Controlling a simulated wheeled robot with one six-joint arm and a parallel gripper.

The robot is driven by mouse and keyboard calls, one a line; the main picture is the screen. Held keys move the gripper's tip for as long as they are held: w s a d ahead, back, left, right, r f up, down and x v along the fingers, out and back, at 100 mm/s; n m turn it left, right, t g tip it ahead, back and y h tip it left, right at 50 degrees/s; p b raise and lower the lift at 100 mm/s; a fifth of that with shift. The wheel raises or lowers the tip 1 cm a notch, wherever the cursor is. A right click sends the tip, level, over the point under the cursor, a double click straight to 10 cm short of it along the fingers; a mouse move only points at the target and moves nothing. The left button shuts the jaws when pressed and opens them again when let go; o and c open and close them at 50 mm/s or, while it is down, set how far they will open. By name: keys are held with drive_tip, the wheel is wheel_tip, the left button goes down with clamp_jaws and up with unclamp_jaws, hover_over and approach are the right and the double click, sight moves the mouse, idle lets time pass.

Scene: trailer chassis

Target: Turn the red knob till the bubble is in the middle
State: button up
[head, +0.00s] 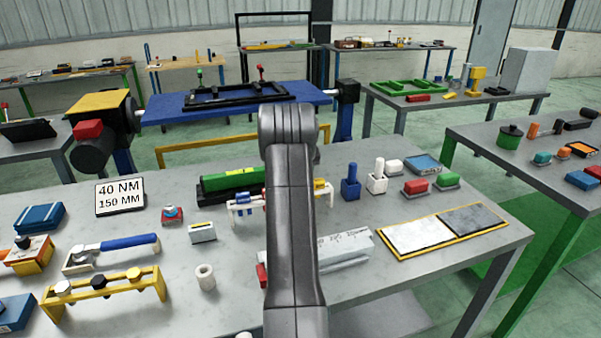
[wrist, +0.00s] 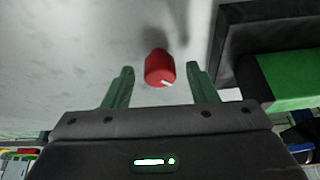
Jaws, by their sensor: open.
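The red knob (wrist: 159,66) stands in the wrist view between the two green fingers of my gripper (wrist: 160,70). It has a white pointer mark on its lower right edge. The fingers are open, with a visible gap on each side of the knob. A green level body (head: 232,180) lies on a black base on the table in the head view; a small yellowish patch on its top may be the vial. Its green side also shows at right in the wrist view (wrist: 280,82). I cannot make out the bubble. My arm hides the gripper and knob in the head view.
Near the level stand a white-and-blue rack (head: 243,207), a white block (head: 202,233) and a blue holder (head: 351,188). A long pale bar (head: 345,248) lies right of my arm. A sign (head: 120,197) reads 40 NM, 150 MM. A yellow rack (head: 100,292) stands front left.

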drive_tip(key=b+v, duration=0.1)
drive_tip(key=v, duration=1.2)
drive_tip(key=shift+s+r, duration=0.2)
drive_tip(key=shift+r, duration=0.1)
drive_tip(key=shift+f, duration=0.1)
drive_tip(key=p+x, duration=0.1)
drive_tip(key=x, duration=1.2)
drive_tip(key=shift+w+f, duration=0.25)
drive_tip(key=shift+r, duration=0.1)
drive_tip(key=shift+f, duration=0.2)
drive_tip(key=shift+a+m+h+b, duration=0.1)
drive_tip(key=shift+m+h+b, duration=0.25)
drive_tip(key=shift+m, duration=0.55)
drive_tip(key=m, duration=0.2)
drive_tip(key=m+h+b, duration=0.1)
drive_tip(key=m, duration=0.1)
drive_tip(key=shift+a+h, duration=0.1)
drive_tip(key=shift+h, duration=0.15)
drive_tip(key=m+h, duration=0.1)
drive_tip(key=m, duration=0.2)
drive_tip(key=m+g+h, duration=0.1)
drive_tip(key=m, duration=0.2)
drive_tip(key=shift+a+r, duration=0.15)
drive_tip(key=shift+r, duration=0.05)
drive_tip(key=v, duration=0.8)
drive_tip(key=shift+r+b, duration=0.15)
drive_tip(key=shift+b, duration=0.15)
